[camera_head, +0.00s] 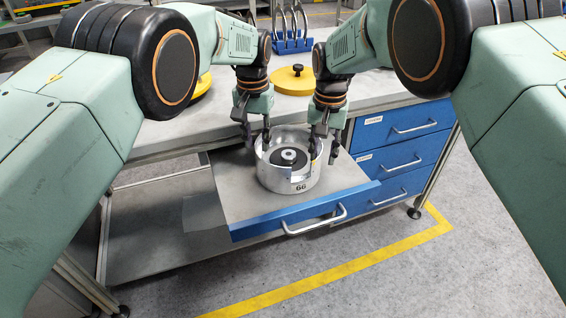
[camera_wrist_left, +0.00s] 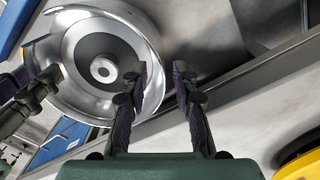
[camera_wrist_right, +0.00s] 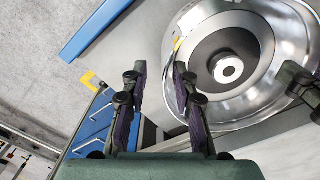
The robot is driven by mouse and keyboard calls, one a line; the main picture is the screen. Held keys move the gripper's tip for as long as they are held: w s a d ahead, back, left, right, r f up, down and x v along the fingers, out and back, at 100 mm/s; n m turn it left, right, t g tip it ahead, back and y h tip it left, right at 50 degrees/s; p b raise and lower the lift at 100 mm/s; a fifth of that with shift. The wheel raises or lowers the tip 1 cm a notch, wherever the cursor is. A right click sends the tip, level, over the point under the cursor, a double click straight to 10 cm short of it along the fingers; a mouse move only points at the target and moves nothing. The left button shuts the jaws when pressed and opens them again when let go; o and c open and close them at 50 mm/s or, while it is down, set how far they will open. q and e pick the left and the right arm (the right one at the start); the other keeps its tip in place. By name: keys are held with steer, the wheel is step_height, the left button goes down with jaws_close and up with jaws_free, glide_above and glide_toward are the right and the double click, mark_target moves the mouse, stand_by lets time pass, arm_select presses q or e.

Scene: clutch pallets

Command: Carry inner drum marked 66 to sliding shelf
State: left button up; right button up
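The inner drum (camera_head: 282,183), a silver open-topped cylinder marked 66, stands upright on the pulled-out sliding shelf (camera_head: 238,199). A dark ring and a pale hub show inside it. It also shows in the left wrist view (camera_wrist_left: 75,85) and the right wrist view (camera_wrist_right: 250,105). My left gripper (camera_head: 256,140) is at the left rim, fingers apart on either side of the wall. My right gripper (camera_head: 323,152) is at the right rim, fingers also apart, one inside and one outside. Whether any finger touches the wall cannot be told.
The shelf has a blue front with a metal handle (camera_head: 314,222). The grey workbench (camera_head: 185,130) is behind, with a yellow lid (camera_head: 293,82) and a blue rack (camera_head: 292,45). Blue drawers (camera_head: 398,153) stand right of the shelf. Yellow tape (camera_head: 340,270) marks the open floor in front.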

steer(key=shift+s+r, duration=0.15)
steer(key=shift+r, duration=0.3)
arm_select(q)
step_height(320, 180, up, 11)
steer(key=shift+s, duration=0.15)
arm_select(e)
step_height(320, 180, up, 11)
arm_select(q)
steer(key=shift+s, duration=0.1)
arm_select(e)
steer(key=shift+r, duration=0.15)
